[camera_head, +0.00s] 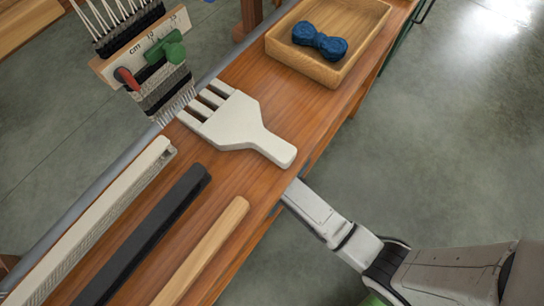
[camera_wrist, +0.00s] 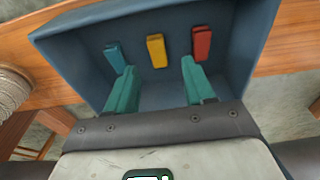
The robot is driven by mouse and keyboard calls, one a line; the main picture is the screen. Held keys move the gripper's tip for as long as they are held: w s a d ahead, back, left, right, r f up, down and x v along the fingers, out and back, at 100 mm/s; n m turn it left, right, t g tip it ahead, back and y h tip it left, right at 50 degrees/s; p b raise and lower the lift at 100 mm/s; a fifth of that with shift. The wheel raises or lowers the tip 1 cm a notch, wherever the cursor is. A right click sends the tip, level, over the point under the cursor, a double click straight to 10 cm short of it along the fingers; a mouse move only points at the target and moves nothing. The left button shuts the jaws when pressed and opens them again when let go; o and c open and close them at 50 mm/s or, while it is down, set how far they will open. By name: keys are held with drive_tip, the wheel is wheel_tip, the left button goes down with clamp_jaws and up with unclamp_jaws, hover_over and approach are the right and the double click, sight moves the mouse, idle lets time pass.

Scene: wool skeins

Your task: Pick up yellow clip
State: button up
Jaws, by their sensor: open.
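The yellow clip (camera_wrist: 157,50) is inside a blue-grey box (camera_wrist: 262,35) in the wrist view, between a blue clip (camera_wrist: 115,57) on its left and a red clip (camera_wrist: 202,42) on its right. My gripper (camera_wrist: 158,72) is open and empty, its teal fingers reaching into the box. The yellow clip shows in the gap between the fingertips, apart from both. The fingertips lie close to the blue and red clips in the picture; I cannot tell whether they touch. The head view shows neither the clips nor the gripper.
The wooden bench (camera_head: 262,190) holds a white comb-like tool (camera_head: 235,125), several long bars and a wooden tray (camera_head: 335,77) with a blue skein (camera_head: 320,41). A loom with a ruler (camera_head: 140,48) stands at its far edge. Floor on the right is clear. A round woven thing (camera_wrist: 12,92) is left of the box.

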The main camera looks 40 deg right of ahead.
drive_tip(key=f+b, duration=0.2)
drive_tip(key=f, duration=0.2)
drive_tip(key=shift+w+f+b, duration=0.3)
drive_tip(key=shift+f+b, duration=0.05)
drive_tip(key=shift+b, duration=0.05)
drive_tip(key=shift+r, duration=0.1)
clamp_jaws()
